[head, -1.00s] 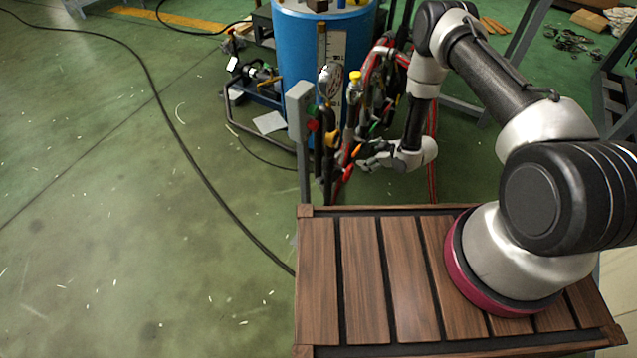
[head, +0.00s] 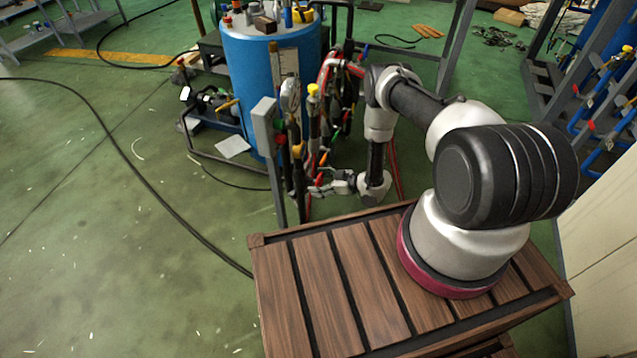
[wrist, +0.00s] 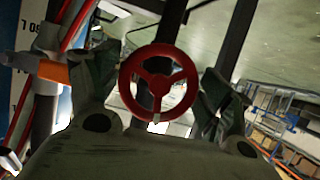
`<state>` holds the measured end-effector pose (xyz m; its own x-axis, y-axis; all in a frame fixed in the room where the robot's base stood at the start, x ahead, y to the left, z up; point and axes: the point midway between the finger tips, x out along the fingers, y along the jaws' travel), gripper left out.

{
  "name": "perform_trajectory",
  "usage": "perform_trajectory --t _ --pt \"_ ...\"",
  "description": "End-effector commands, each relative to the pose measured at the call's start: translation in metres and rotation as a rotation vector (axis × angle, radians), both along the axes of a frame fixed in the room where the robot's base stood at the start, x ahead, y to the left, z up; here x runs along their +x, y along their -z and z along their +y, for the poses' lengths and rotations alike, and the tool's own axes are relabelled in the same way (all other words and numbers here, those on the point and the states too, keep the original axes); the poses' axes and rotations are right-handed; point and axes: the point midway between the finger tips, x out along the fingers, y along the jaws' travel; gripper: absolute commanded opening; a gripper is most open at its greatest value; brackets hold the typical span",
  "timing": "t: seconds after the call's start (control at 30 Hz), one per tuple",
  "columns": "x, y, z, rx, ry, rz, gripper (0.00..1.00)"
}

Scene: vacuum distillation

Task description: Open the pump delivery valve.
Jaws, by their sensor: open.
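A red three-spoked handwheel (wrist: 158,84) faces me in the middle of the wrist view, on dark pipework. I see no label naming it as the pump delivery valve. My gripper (wrist: 157,75) is open, with one finger on each side of the wheel. I cannot tell whether either finger touches the rim. In the head view my gripper (head: 328,187) is low beside the pipe stand with the yellow cap (head: 313,90), at its right. The handwheel cannot be made out clearly there.
An orange-handled part (wrist: 52,70) is left of my fingers in the wrist view. In the head view, a grey box on a post (head: 265,125) stands left of the pipes, and a blue drum (head: 240,65) behind them. Open green floor (head: 90,230) lies left.

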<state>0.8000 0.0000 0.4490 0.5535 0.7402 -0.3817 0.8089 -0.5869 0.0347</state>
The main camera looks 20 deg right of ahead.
Motion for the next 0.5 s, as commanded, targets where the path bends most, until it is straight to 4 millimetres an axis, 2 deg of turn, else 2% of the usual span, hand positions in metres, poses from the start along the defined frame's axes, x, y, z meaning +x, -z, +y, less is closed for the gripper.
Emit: perform_trajectory --t 0.27,0.47,0.5 --pt "0.0017 0.0013 0.0020 -0.001 0.001 0.000 0.79" --pt "0.0017 0.0012 0.0019 -0.001 0.001 0.000 0.47" --pt "0.0017 0.0012 0.0019 -0.001 0.001 0.000 0.46"
